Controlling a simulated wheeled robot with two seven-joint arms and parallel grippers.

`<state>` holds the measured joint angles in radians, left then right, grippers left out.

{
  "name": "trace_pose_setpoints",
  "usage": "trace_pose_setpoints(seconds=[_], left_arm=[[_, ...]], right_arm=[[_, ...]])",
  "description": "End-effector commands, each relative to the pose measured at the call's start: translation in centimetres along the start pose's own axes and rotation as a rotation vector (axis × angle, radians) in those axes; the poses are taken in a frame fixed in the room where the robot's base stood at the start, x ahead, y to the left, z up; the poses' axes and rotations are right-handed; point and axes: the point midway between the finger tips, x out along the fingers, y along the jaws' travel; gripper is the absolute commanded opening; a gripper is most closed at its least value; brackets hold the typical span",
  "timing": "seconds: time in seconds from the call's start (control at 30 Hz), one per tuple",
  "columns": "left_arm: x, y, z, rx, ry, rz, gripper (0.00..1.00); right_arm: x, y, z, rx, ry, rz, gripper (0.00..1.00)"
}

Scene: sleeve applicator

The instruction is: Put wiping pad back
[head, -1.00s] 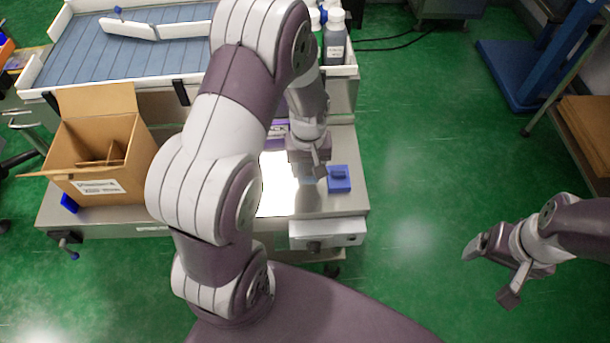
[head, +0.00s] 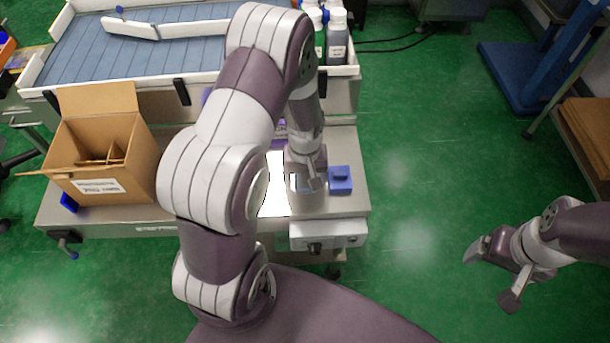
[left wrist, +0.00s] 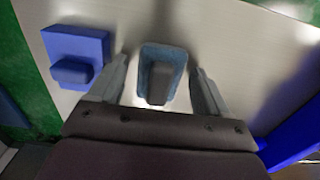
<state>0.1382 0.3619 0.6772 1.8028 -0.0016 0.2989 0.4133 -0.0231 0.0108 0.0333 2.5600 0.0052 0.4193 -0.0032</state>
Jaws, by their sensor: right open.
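A pad-like piece with a light blue rim and a grey middle lies below my left gripper, between its fingers in the left wrist view (left wrist: 160,72); I take it for the wiping pad. My left gripper (left wrist: 161,82) is open, with a gap on each side of this piece. In the head view the left gripper (head: 309,184) is low over the metal bench top and hides most of it. A blue block with a smaller raised block (head: 340,180) sits just right of the gripper; it also shows in the left wrist view (left wrist: 76,56). My right gripper (head: 490,276) is open and empty over the floor.
An open cardboard box (head: 100,165) stands on the bench's left. A bright white panel (head: 274,190) lies left of the left gripper. Bottles (head: 336,38) and a blue conveyor (head: 130,55) are behind. The green floor on the right is mostly clear.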

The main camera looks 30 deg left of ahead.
Motion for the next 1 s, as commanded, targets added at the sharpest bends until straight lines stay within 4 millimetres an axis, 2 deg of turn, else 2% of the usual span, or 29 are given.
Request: trace_pose_setpoints(seconds=[0.17,0.5,0.7,0.77,0.9,1.0], left_arm=[[-1.0,0.0,-0.1,0.0,0.002,0.001,0.78],[-9.6,0.1,-0.1,0.0,0.004,0.002,0.78],[-12.4,0.1,0.2,0.017,0.004,0.002,0.78],[-13.5,0.3,1.4,0.085,0.017,0.008,0.78],[-16.1,0.5,6.2,0.363,0.073,0.027,0.78],[-16.9,0.1,8.8,0.512,0.104,0.035,0.78]], right_arm=[[-0.3,0.0,0.0,0.0,0.0,0.0,0.84],[-1.6,0.0,-0.2,0.0,0.0,0.0,0.84],[-1.9,0.0,-0.2,0.0,0.0,0.0,0.84],[-1.9,0.0,-0.2,0.0,0.0,0.0,0.84],[-1.8,0.0,-0.2,0.0,0.0,0.0,0.84],[-1.8,0.0,-0.2,0.0,0.0,0.0,0.84]])
